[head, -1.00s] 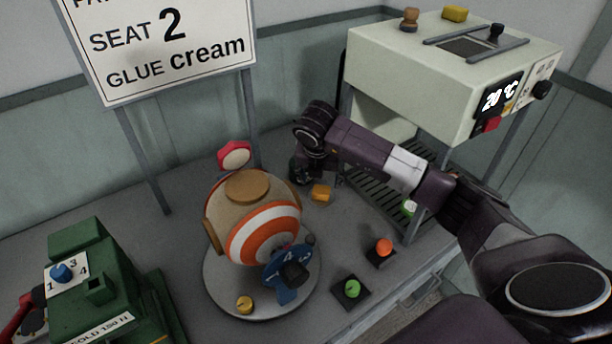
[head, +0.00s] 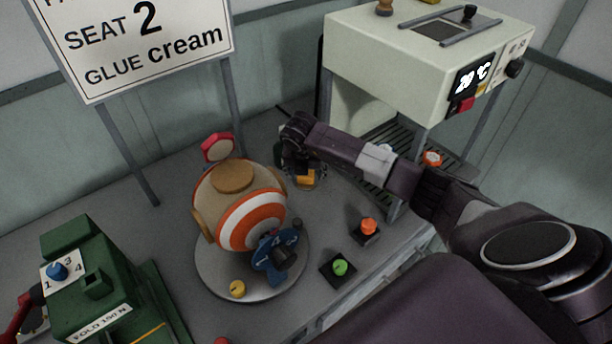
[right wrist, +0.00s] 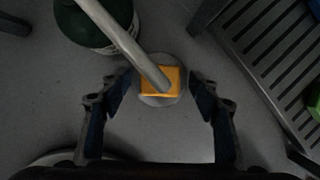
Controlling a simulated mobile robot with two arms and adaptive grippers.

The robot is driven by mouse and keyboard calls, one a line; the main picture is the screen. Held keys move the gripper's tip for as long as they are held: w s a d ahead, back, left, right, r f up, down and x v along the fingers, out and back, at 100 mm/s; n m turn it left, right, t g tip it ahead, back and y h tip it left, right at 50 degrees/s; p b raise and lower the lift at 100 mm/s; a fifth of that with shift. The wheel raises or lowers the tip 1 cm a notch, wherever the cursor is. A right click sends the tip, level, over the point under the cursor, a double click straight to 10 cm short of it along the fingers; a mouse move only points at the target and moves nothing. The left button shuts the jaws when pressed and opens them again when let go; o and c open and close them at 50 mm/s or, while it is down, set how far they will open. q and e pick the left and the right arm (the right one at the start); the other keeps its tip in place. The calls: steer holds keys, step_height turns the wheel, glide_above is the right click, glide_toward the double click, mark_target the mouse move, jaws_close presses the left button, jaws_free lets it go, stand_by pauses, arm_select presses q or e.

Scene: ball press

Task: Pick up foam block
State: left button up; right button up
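A small orange-yellow block (head: 306,179), which I take to be the foam block, is low behind the ball, partly hidden by my right gripper (head: 298,168). In the right wrist view the block (right wrist: 172,75) shows against a round grey disc (right wrist: 162,100). A grey rod (right wrist: 125,38) crosses in front of it. My right gripper (right wrist: 161,80) is open, one finger on each side of the block in the picture. I cannot tell whether the fingers are down at its height. My left gripper is not in view.
The orange-striped ball (head: 240,212) sits on a round plate left of the block. A white oven (head: 395,70) with a slatted rack (head: 375,197) stands to the right. A green button (head: 340,267) and an orange button (head: 369,226) are in front. A green press (head: 95,285) is at lower left.

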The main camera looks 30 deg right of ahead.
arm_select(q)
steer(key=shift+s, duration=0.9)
arm_select(e)
steer(key=c, duration=0.9)
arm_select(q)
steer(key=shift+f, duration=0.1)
arm_select(e)
steer(key=shift+c, duration=0.2)
steer(key=shift+r, duration=0.45)
step_height(320, 180, up, 6)
steer(key=shift+w+r+b, duration=0.1)
steer(key=shift+r+b, duration=0.1)
steer(key=shift+b, duration=1.05)
arm_select(q)
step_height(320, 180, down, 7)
steer(key=b, duration=0.4)
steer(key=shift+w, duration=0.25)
arm_select(e)
steer(key=s+d, duration=0.1)
steer(key=s, duration=1.7)
steer(key=shift+d+f, duration=0.15)
steer(key=shift+d, duration=0.05)
steer(key=o, duration=0.3)
steer(key=c, duration=0.4)
